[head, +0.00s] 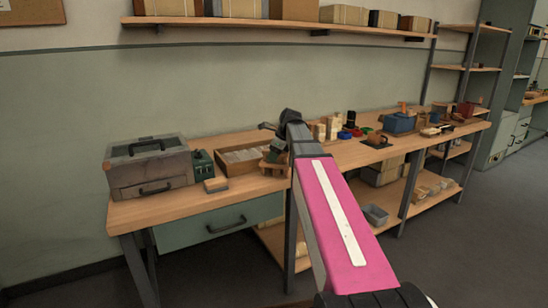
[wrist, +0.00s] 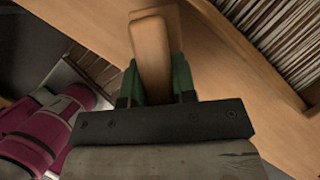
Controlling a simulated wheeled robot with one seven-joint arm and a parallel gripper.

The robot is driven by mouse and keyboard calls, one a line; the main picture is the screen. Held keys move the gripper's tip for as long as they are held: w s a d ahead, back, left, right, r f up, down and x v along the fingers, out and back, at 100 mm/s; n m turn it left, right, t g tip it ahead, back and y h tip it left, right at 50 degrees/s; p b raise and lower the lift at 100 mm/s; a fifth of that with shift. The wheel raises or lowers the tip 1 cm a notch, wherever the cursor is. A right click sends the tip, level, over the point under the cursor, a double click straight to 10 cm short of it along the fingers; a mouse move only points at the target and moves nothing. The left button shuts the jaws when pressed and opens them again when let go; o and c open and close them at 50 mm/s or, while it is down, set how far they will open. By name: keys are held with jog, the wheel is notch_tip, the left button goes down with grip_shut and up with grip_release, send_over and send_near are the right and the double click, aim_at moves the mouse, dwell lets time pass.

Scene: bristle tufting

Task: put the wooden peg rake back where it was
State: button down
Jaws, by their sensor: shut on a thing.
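My gripper (wrist: 154,78), with green fingers, is shut on a wooden piece (wrist: 151,48), which I take to be the wooden peg rake. In the wrist view its rounded end points up between the fingers, over the light wooden bench top. In the head view my gripper (head: 277,151) is over the bench beside the right end of the wooden tray (head: 226,170). A small brown wooden shape (head: 271,167) shows just under it. The fingers and palm hide part of the held piece, and I cannot tell whether it touches the bench.
The tray holds pale strands, seen close in the wrist view (wrist: 285,30). A grey toolbox (head: 150,165), a green box (head: 202,168) and a small block (head: 215,185) stand left. A blue bin (head: 399,123) and several small items crowd the bench to the right.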

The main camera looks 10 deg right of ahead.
jog(key=shift+f, duration=0.2)
jog(key=c, duration=0.9)
grip_release()
jog(key=v, duration=1.2)
jog(key=shift+r, duration=0.1)
